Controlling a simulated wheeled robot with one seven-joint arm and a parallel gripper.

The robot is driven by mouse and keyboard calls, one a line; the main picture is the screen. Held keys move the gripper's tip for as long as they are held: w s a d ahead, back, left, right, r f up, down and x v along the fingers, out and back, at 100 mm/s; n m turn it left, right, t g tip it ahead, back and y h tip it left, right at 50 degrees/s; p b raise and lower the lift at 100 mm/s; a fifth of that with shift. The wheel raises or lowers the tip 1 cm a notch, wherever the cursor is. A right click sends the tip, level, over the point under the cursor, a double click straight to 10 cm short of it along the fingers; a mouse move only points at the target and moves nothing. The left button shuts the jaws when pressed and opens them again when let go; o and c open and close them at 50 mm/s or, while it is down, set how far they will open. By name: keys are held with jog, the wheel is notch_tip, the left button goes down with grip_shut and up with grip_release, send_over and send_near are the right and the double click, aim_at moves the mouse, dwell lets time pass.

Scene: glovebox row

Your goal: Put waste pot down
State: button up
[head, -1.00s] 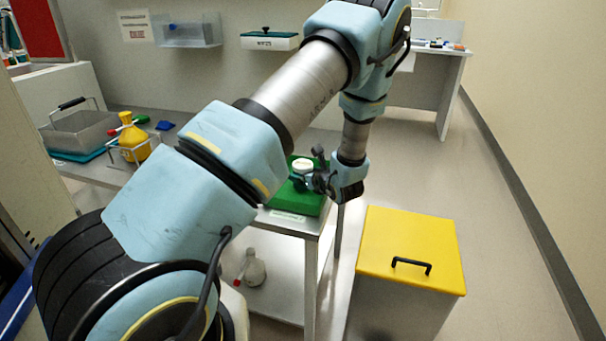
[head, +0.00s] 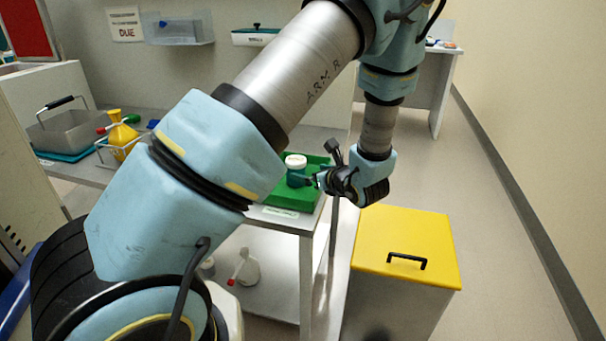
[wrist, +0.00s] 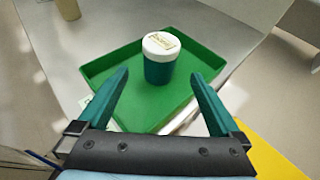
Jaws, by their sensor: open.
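The waste pot (head: 295,170) is a small teal pot with a white lid. It stands upright in a green tray (head: 308,192) on the metal table. In the wrist view the pot (wrist: 160,65) shows a label on its lid, and the green tray (wrist: 195,45) lies around it. My gripper (head: 318,181) is just to the right of the pot in the head view. In the wrist view my gripper (wrist: 158,85) is open, its teal fingers apart, with the pot beyond the fingertips and apart from them.
A yellow-lidded bin (head: 407,245) stands right of the table. A squeeze bottle (head: 245,267) sits on the lower shelf. Another container (wrist: 68,8) is beyond the tray.

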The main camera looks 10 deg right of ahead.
jog(key=shift+v, duration=1.05)
jog(key=s+a+r+n+g+y, duration=0.1)
jog(key=s+a+n+g+y, duration=0.15)
jog(key=a+n+g, duration=0.55)
jog(key=s+a+r+n+g+y, duration=0.1)
jog(key=s+a+r+n, duration=0.15)
jog(key=a+n, duration=0.65)
jog(key=s+a+r+n+g+h, duration=0.2)
jog(key=s+a+r+n+h, duration=0.2)
jog(key=n, duration=1)
jog(key=shift+s+a+r+n+h, duration=0.3)
jog(key=shift+s+a+r+h, duration=0.1)
jog(key=shift+s+a+h, duration=1.4)
jog(key=shift+c, duration=0.2)
